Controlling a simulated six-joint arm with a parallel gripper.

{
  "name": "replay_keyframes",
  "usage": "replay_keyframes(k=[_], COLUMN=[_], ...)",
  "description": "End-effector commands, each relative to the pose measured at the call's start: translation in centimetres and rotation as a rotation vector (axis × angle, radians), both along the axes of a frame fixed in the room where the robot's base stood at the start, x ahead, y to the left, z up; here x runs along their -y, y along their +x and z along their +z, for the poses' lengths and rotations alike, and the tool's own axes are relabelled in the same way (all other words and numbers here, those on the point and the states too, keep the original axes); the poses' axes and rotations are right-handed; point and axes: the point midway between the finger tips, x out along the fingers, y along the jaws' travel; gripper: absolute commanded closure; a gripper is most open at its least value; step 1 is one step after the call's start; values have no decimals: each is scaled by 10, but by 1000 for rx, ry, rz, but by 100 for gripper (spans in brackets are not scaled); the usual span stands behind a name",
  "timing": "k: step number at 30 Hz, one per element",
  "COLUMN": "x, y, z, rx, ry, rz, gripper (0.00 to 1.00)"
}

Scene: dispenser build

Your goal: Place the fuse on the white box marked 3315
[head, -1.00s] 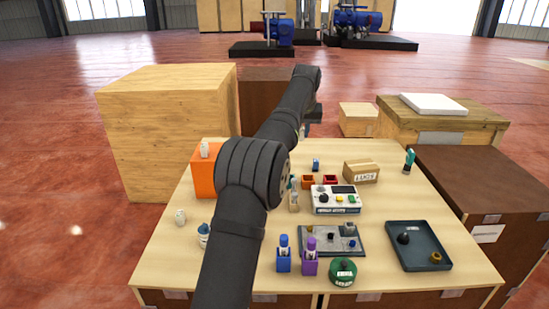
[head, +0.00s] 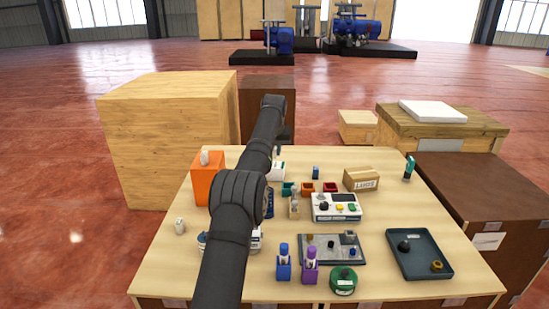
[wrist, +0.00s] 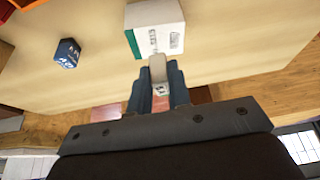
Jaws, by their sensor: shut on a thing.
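My gripper (wrist: 159,92) is shut on a small pale piece, apparently the fuse (wrist: 158,68), which sticks out between the blue-grey fingertips. In the wrist view a white box with a green stripe (wrist: 154,28) lies just beyond the fuse. Its print is too small to read as 3315. I cannot tell whether the fuse touches the box or is above it. In the head view a white box (head: 278,171) shows beside my arm at the table's back, partly hidden by the arm. The fuse cannot be made out there.
A small blue box (wrist: 67,53) stands near the white box. An orange block (head: 207,183) with a pale piece on top stands at left. Coloured bins (head: 308,188), a control panel (head: 336,208), a cardboard box (head: 361,180) and a dark tray (head: 420,262) fill the right.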

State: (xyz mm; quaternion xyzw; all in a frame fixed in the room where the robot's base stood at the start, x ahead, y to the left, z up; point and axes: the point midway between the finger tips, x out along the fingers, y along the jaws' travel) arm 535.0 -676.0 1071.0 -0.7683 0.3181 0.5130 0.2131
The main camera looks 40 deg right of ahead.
Motion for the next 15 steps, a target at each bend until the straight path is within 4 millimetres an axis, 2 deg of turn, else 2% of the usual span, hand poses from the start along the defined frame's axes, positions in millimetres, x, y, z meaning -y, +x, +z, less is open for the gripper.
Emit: replay_keyframes(k=[6, 15], x=[-1, 0], y=[-1, -1], z=[-26, -29], rx=[0, 1], ry=[1, 0], rz=[-1, -1], gripper=[100, 100])
